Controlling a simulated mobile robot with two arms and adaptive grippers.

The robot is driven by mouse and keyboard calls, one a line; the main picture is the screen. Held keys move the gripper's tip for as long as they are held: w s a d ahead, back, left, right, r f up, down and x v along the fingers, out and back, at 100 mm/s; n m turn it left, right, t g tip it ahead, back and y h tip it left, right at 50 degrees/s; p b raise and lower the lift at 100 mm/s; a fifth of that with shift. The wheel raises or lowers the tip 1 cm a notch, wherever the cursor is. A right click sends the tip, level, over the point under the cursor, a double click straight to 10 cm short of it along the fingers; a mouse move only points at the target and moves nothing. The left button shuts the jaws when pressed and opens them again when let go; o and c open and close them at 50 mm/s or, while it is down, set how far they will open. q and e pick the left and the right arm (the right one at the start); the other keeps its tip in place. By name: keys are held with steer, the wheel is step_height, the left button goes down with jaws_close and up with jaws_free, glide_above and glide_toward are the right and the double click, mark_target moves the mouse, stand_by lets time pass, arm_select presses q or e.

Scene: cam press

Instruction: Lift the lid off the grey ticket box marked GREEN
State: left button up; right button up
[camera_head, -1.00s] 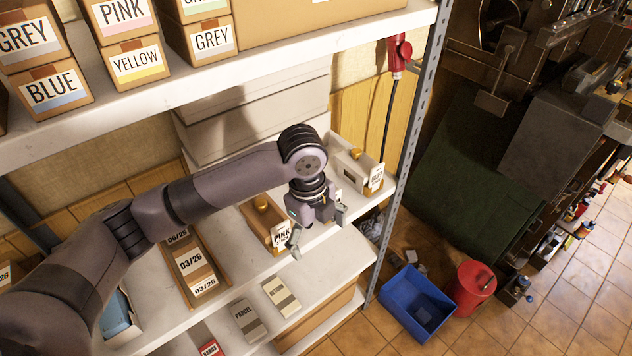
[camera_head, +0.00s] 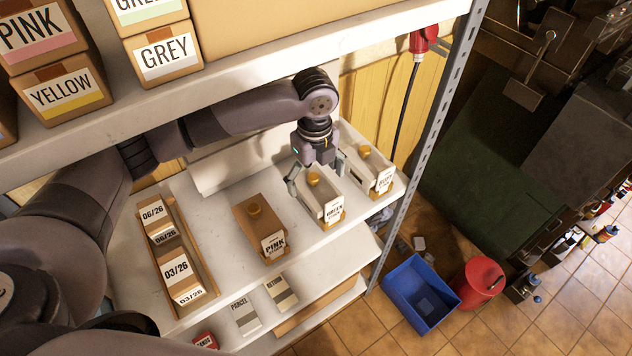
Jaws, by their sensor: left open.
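The grey ticket box marked GREEN (camera_head: 331,211) stands on the white middle shelf, its label facing the front edge. Its lid has a round yellow-brown knob (camera_head: 314,179) on top. My left gripper (camera_head: 316,180) is open, with its fingers pointing down at the knob, one on each side of it. I cannot tell whether the fingers touch the knob or the lid. My right gripper does not show; a dark arm part at the lower left is mine.
A brown box marked PINK (camera_head: 262,230) stands left of the GREEN box. Another light box with a knob (camera_head: 375,168) stands close on its right, near the metal upright (camera_head: 412,130). A date-card tray (camera_head: 177,262) lies farther left. The upper shelf (camera_head: 250,85) hangs above my arm.

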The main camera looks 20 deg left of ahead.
mark_target(316, 179)
arm_select(q)
steer(key=shift+w+f, duration=0.15)
steer(key=shift+f, duration=0.5)
steer(key=shift+w+f, duration=0.15)
steer(key=shift+f, duration=0.7)
steer(key=c, duration=1.1)
steer(key=shift+c, duration=0.5)
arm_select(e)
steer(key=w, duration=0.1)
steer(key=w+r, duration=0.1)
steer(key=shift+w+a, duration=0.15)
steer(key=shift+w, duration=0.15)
arm_select(q)
steer(key=shift+r, duration=0.1)
